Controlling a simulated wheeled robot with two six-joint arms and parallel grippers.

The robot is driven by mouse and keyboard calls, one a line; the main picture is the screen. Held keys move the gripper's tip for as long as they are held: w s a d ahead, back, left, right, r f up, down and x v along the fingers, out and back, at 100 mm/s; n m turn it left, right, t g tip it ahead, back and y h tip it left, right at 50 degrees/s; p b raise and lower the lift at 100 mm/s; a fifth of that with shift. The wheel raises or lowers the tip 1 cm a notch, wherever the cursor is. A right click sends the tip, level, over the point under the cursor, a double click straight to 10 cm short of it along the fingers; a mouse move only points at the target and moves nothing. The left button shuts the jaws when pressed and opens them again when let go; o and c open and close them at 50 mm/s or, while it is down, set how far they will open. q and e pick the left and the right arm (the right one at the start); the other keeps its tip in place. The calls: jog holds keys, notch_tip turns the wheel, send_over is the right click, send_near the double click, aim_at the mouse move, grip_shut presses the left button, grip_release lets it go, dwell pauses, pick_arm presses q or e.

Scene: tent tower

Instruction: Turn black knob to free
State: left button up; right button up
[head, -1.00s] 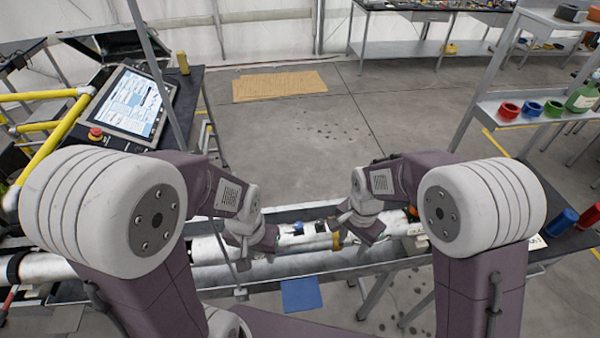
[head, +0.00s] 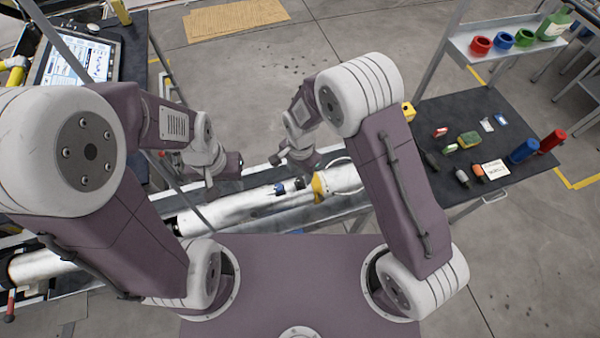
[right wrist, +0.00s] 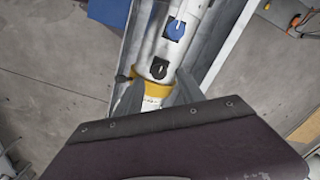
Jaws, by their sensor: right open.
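A white cylinder (head: 245,202) lies lengthwise in a grey trough. On it are a black knob (right wrist: 159,68) with a pale pointer mark and a blue knob (right wrist: 174,29) beside it. In the head view the black knob (head: 299,184) sits between the blue knob (head: 279,189) and a yellow ring (head: 318,186). My right gripper (head: 297,162) is open and empty, close to the cylinder; in its wrist view its fingers (right wrist: 158,88) stand on either side near the yellow ring, with the black knob just ahead. My left gripper (head: 222,184) is over the cylinder's left part; its jaws are unclear.
A dark table (head: 470,140) at the right holds small parts, a blue cup (head: 523,151) and a red cup (head: 553,140). A shelf (head: 500,45) with coloured rings stands behind it. A tablet screen (head: 78,58) is at the left. The floor beyond the trough is open.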

aim_at(300, 182)
notch_tip(300, 182, down, 2)
jog(key=shift+a+f+p, duration=0.15)
jog(key=shift+p, duration=0.15)
jog(key=shift+s+f, duration=0.1)
jog(key=shift+f, duration=0.1)
jog(key=shift+s, duration=0.2)
jog(key=shift+w, duration=0.2)
grip_shut()
pick_arm(q)
jog(key=shift+s+r, duration=0.15)
jog(key=shift+r, duration=0.35)
